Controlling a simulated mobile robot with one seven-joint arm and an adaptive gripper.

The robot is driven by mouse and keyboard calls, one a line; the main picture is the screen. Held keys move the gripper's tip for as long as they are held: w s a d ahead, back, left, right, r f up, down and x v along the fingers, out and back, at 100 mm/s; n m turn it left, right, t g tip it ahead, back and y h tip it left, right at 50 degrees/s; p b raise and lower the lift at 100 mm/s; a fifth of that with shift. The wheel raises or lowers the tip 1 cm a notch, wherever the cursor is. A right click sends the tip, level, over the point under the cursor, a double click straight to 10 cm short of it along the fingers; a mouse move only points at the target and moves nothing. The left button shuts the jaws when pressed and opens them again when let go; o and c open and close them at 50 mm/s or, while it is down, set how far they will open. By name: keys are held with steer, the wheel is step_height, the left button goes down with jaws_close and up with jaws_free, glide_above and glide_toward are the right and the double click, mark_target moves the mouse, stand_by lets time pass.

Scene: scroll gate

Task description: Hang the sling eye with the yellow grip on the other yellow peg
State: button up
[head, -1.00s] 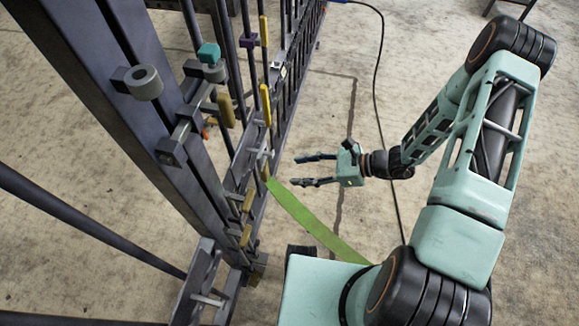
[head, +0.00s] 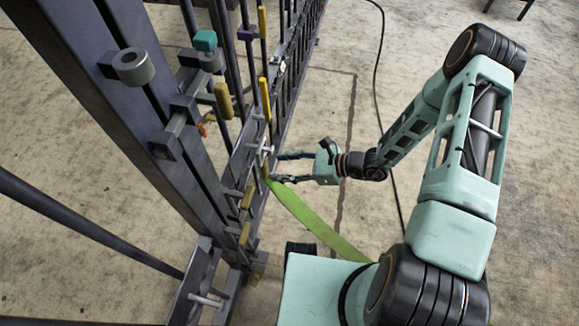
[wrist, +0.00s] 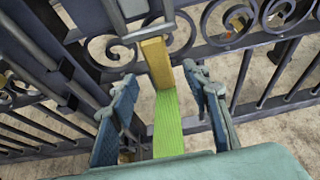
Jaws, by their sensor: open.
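The sling's yellow grip (wrist: 156,62) hangs near the gate in the wrist view, with the green sling strap (wrist: 168,125) running down from it. In the head view the grip (head: 265,172) sits at the strap's upper end, and the strap (head: 305,220) slopes down to the right. My gripper (wrist: 163,100) is open, with one finger on each side of the strap just below the grip. In the head view my gripper (head: 277,168) reaches left to the gate. Several yellow pegs show on the gate, among them one above (head: 224,101) and one below (head: 245,234). The sling eye is too small to make out.
The dark metal gate (head: 150,110) with posts and bars fills the left side. Scrollwork (wrist: 105,48) lies behind the grip. A teal block (head: 205,40) and a grey cylinder (head: 134,67) stick out higher up. A black cable lies on the open floor at right.

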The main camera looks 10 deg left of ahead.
mark_target(267, 165)
steer(key=shift+b+x, duration=1.1)
steer(key=shift+x, duration=1.85)
jaws_close()
steer(key=shift+r, duration=0.3)
steer(key=shift+r+p, duration=0.5)
steer(key=shift+p, duration=0.1)
steer(key=shift+d, duration=0.1)
